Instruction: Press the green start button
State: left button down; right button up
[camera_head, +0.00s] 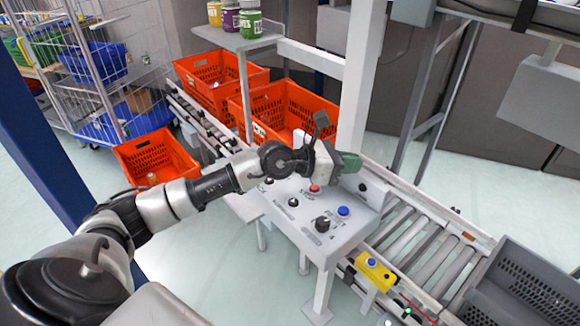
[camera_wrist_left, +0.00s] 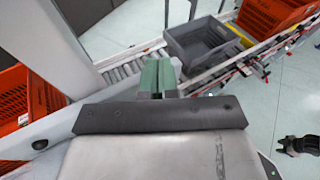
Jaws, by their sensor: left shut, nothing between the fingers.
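My left gripper (camera_head: 350,163) reaches over the far part of the grey control panel (camera_head: 282,215). Its green fingers are closed together and empty; they also show in the left wrist view (camera_wrist_left: 158,77). I see no green button on the panel; the gripper and wrist cover part of its far side. A red button (camera_head: 314,188), a blue button (camera_head: 343,211) and a black knob (camera_head: 322,223) show on the panel. I cannot tell whether the fingers touch the panel. My right gripper is not in view in the head view.
A roller conveyor (camera_head: 403,222) runs behind the panel to a grey tote (camera_head: 518,286). A yellow box with a blue button (camera_head: 373,271) sits at the conveyor's near side. Orange totes (camera_head: 290,107) stand behind my arm. A white post (camera_head: 360,80) rises behind the gripper.

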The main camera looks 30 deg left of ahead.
pick_arm(q)
jog(key=w+a+m+g+y, duration=0.1)
jog(key=w+a+m+y, duration=0.2)
jog(key=a+y, duration=0.6)
jog(key=a, duration=0.9)
jog(key=shift+w+g, duration=0.4)
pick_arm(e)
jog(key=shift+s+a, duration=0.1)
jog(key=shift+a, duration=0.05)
pick_arm(q)
notch_tip(320, 180, down, 8)
jog(key=b, duration=0.4)
jog(key=shift+d+r, duration=0.1)
jog(key=shift+r, duration=0.1)
jog(key=shift+f+b, duration=0.5)
jog(key=shift+f, duration=0.05)
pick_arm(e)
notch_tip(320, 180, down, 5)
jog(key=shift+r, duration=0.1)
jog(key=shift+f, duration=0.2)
